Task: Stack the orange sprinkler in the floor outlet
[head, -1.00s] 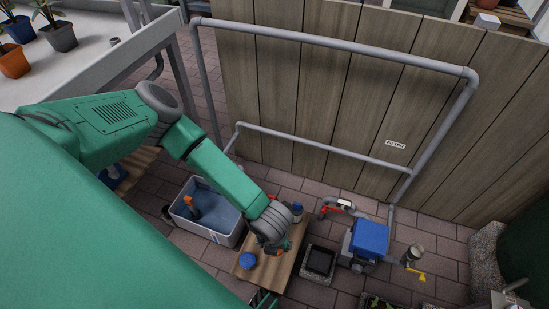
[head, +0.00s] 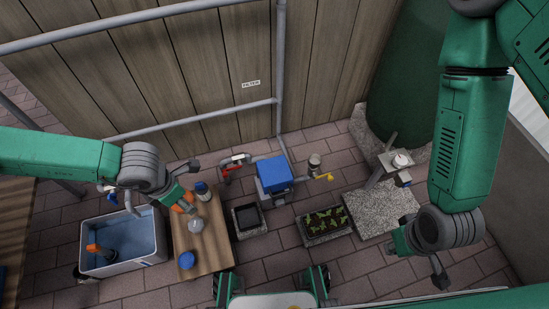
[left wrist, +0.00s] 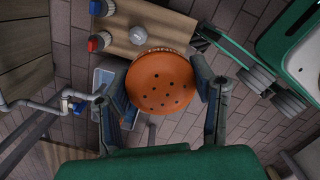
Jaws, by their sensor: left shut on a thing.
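The orange sprinkler (left wrist: 160,82) is a round disc with small dark holes, held between the fingers of my left gripper (left wrist: 163,92) in the left wrist view. In the head view my left gripper (head: 182,204) is by the upper left part of a wooden board, with a bit of orange at its tips. A dark square opening in a stone frame (head: 249,217), right of the board, looks like the floor outlet; I cannot be sure. The sprinkler is apart from it. My right gripper (head: 418,262) is at the right, its fingers spread and empty.
Right are a blue box (head: 273,170), a planter (head: 325,225) and a stone slab (head: 375,215).

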